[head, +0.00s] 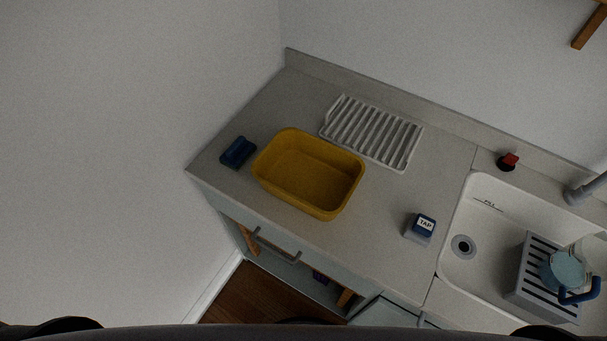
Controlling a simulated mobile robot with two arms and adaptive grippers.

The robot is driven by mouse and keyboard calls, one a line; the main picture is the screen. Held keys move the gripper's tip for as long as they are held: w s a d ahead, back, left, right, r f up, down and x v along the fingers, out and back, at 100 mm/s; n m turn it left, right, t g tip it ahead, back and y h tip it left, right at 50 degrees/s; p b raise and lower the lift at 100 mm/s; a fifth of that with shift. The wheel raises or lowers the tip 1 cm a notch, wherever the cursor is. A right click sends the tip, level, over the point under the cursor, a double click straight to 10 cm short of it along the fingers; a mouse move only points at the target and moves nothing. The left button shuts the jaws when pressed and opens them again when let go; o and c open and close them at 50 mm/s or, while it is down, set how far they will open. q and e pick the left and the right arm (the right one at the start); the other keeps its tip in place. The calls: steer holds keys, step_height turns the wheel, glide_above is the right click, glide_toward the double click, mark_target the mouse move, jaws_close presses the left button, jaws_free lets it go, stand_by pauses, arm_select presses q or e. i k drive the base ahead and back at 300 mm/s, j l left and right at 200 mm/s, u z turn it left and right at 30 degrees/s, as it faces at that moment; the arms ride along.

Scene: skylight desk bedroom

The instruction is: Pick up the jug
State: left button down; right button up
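The jug (563,270) is at the right edge of the head view. It looks pale blue and partly see-through, with a dark blue handle on its near side. It stands on a grey slatted rack (526,285) in the white sink (490,188). A pale, clear part behind it runs towards the picture's right edge; I cannot tell whether it belongs to the jug. Neither of my grippers shows in this view.
A yellow tub (342,198), a white drying rack (408,160), a dark blue object (238,152) and a block labelled TAP (420,229) are on the counter (390,245). A grey tap (588,190) reaches over the sink. Walls bound the counter's left and back.

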mark_target(582, 263)
steer(key=z, duration=2.2)
